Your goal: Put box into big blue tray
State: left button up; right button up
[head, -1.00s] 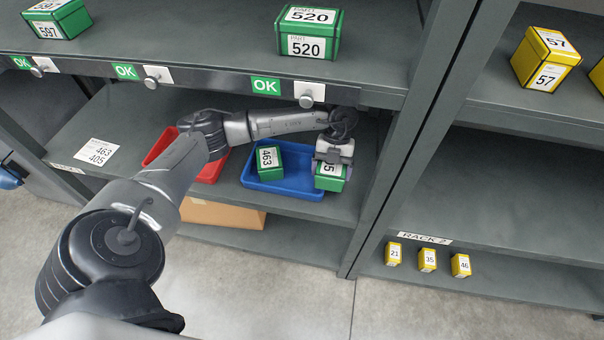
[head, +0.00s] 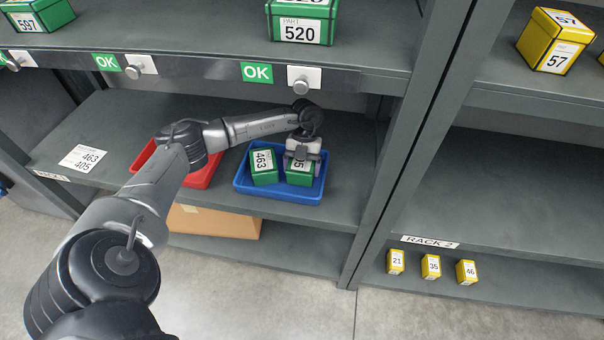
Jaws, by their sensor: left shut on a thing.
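The big blue tray (head: 284,194) lies on the middle shelf of the left rack. A green box marked 463 (head: 264,178) sits in its left part. My left gripper (head: 301,165) is shut on a second green box (head: 300,179), whose label is partly hidden and ends in 5. That box is within the tray's outline, just right of the 463 box. I cannot tell whether it touches the tray floor. My right gripper is not in view.
A red tray (head: 205,178) lies left of the blue one, partly behind my arm. A rack post (head: 392,170) stands to the right. A cardboard box (head: 215,221) is below.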

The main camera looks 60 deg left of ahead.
pick_arm(q)
notch_tip(320, 180, down, 2)
jog(key=shift+f+b, duration=0.25)
jog(key=shift+b, duration=0.25)
jog(key=o, duration=1)
jog(key=shift+f, duration=0.1)
jog(key=shift+o, duration=0.2)
jog(key=p+v, duration=0.4)
jog(key=v, duration=0.6)
jog(key=shift+r, duration=0.25)
jog(key=shift+v, duration=0.9)
jog(key=shift+w, duration=0.1)
